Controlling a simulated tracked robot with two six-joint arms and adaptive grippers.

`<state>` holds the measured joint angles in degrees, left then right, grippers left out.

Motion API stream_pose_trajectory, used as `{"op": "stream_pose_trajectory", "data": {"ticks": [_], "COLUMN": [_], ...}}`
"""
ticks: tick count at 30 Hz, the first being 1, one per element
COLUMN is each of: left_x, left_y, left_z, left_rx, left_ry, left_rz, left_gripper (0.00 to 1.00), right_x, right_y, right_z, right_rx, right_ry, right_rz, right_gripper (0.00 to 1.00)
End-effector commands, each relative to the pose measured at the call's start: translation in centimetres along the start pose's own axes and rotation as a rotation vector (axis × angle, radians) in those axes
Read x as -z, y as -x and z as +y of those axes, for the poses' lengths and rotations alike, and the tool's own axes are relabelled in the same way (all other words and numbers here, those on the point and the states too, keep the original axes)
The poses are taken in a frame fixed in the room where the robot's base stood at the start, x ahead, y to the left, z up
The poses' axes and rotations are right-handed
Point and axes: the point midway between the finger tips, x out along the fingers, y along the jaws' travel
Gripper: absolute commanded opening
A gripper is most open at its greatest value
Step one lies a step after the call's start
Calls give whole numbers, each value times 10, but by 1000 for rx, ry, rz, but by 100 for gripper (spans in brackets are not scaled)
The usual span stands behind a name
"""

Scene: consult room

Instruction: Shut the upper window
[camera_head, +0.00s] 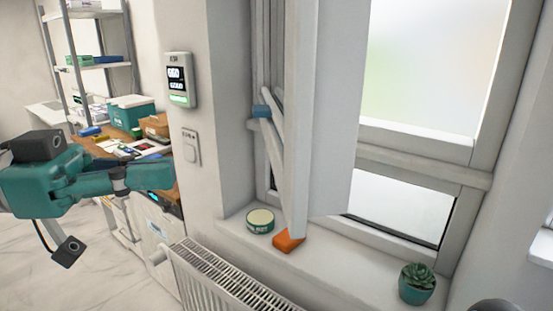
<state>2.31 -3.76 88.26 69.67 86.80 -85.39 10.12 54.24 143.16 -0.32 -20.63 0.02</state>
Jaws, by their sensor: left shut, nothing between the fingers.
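The window sash (328,120) stands swung open into the room, seen nearly edge-on. Its lower corner comes down in the picture beside an orange block (288,241) on the sill; I cannot tell whether they touch. A slanting pale bar (272,150) and a blue piece (262,111) show at its left, by the window frame (420,166). My left gripper (168,174), teal, is shut and empty, well left of the sash and apart from it, in front of the desk area. My right gripper is out of view.
The sill (350,262) holds a round tin (260,221) and a potted succulent (417,286). A radiator (225,280) stands below. A wall panel (178,80) and switch (191,147) are between gripper and window. A cluttered desk (125,145) and shelves (95,65) stand behind the gripper.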

Motion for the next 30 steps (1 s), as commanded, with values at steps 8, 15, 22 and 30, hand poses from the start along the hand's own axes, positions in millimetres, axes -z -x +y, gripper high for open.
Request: {"op": "stream_pose_trajectory", "data": {"ticks": [8,15,22,30], "left_x": [5,4,2,1], "left_y": [-58,-97,-111,-112], "left_z": [2,2,1,1], "left_rx": [-7,-2,2,3], "left_ry": [1,0,-2,-2], "left_rz": [-1,-1,-1,0], "left_gripper": [0,0,0,0], "right_x": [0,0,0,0], "right_y": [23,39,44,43], "right_z": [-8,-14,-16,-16], "right_rx": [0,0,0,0], "right_ry": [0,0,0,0], "right_rz": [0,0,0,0], "right_gripper": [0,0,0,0]}}
